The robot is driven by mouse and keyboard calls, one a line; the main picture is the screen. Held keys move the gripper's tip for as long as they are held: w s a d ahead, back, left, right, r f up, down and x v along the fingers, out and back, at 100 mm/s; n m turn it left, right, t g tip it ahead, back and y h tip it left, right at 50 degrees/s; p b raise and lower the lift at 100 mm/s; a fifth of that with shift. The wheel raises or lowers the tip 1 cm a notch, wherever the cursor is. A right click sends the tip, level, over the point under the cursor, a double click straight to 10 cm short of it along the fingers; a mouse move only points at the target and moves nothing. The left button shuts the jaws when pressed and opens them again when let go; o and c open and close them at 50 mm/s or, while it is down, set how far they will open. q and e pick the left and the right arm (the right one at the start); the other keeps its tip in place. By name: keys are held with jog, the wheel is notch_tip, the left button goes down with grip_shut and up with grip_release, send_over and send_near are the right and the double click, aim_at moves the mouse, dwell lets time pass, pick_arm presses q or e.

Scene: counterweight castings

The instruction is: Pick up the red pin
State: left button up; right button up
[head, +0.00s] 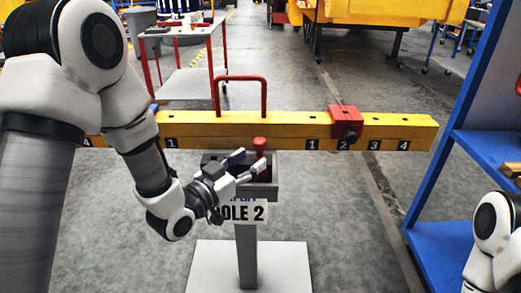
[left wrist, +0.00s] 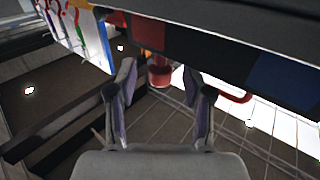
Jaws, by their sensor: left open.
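The red pin (head: 259,146) stands upright, with its rounded head above the grey holder (head: 262,190) on a post. My left gripper (head: 241,164) is open and empty, close to the pin on its left and near side. In the left wrist view, the red pin (left wrist: 160,74) shows between the two spread fingers of my left gripper (left wrist: 161,80), near the tips, with no clear contact. The pin's lower part is hidden in the head view. Only part of my right arm shows, at the right edge; its fingers are not clearly visible.
A yellow beam (head: 290,131) with numbered marks, a red handle (head: 240,78) and a red block (head: 345,122) at 2 runs just behind the holder. A sign reading "HOLE 2" (head: 241,212) hangs on the post. A blue shelf (head: 440,245) stands at right.

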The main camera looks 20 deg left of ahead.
aim_at(260, 153)
pick_arm(q)
jog(key=x, duration=0.4)
jog(key=shift+w+d, duration=0.1)
jog(key=shift+w, duration=0.25)
grip_shut()
notch_tip(260, 153, up, 9)
jog(key=shift+s+r+p, duration=0.1)
jog(key=shift+r+p, duration=0.05)
jog(key=shift+p, duration=0.85)
notch_tip(260, 153, up, 2)
jog(key=p, duration=0.5)
jog(key=shift+p, duration=0.7)
jog(key=shift+f, duration=0.25)
jog(key=shift+r, duration=0.1)
